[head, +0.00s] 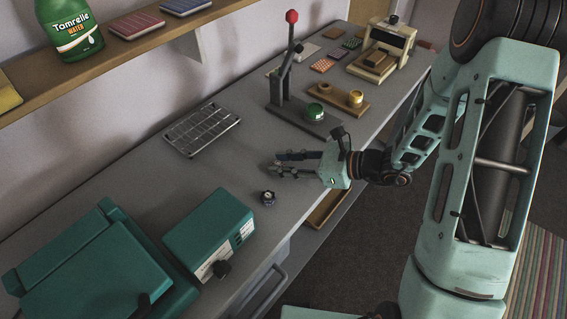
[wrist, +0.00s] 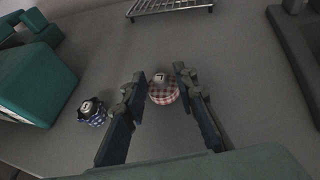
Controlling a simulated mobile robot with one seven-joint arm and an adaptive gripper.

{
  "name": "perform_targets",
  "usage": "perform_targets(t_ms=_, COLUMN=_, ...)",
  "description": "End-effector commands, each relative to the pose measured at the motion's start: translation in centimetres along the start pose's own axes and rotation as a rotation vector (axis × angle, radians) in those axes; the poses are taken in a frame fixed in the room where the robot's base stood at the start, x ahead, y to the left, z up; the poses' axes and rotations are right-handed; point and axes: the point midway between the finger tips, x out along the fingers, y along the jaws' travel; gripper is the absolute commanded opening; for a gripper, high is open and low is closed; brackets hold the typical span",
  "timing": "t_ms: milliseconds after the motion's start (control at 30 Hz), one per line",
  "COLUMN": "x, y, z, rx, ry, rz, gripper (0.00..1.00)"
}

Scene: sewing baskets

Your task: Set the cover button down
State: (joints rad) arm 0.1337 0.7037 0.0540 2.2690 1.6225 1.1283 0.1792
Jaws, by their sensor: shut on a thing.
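The cover button (wrist: 163,91), round and pink-and-dark checked with a pale metal shank on top, sits between the fingertips in the wrist view. My gripper (wrist: 163,84) is shut on it, one finger on each side. I cannot tell the held button's height above the bench.
A wire rack (head: 202,129) lies near the wall. A lever press (head: 300,112) with a red knob and a wooden board (head: 338,97) stand farther back. A teal box (head: 208,234) and a teal case (head: 95,270) fill the near end.

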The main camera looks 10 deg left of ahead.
Motion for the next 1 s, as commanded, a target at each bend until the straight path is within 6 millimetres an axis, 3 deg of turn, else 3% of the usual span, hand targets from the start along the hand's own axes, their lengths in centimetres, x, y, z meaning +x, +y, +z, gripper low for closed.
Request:
perform_targets(t_ms=300, x=0.2, y=0.0, z=-0.4, rx=0.000, ry=0.000, rz=0.000, gripper=0.13)
perform_targets(t_ms=333, x=0.1, y=0.0, z=-0.4, rx=0.000, ry=0.000, rz=0.000, gripper=0.27)
perform_targets(t_ms=500, x=0.1, y=0.0, z=-0.3, rx=0.001, ry=0.000, rz=0.000, gripper=0.44)
perform_targets(t_ms=867, x=-0.1, y=0.0, z=0.2, rx=0.000, ry=0.000, rz=0.001, gripper=0.44)
perform_targets(t_ms=1000, x=-2.3, y=-0.1, z=0.1, rx=0.002, ry=0.000, rz=-0.005, gripper=0.44)
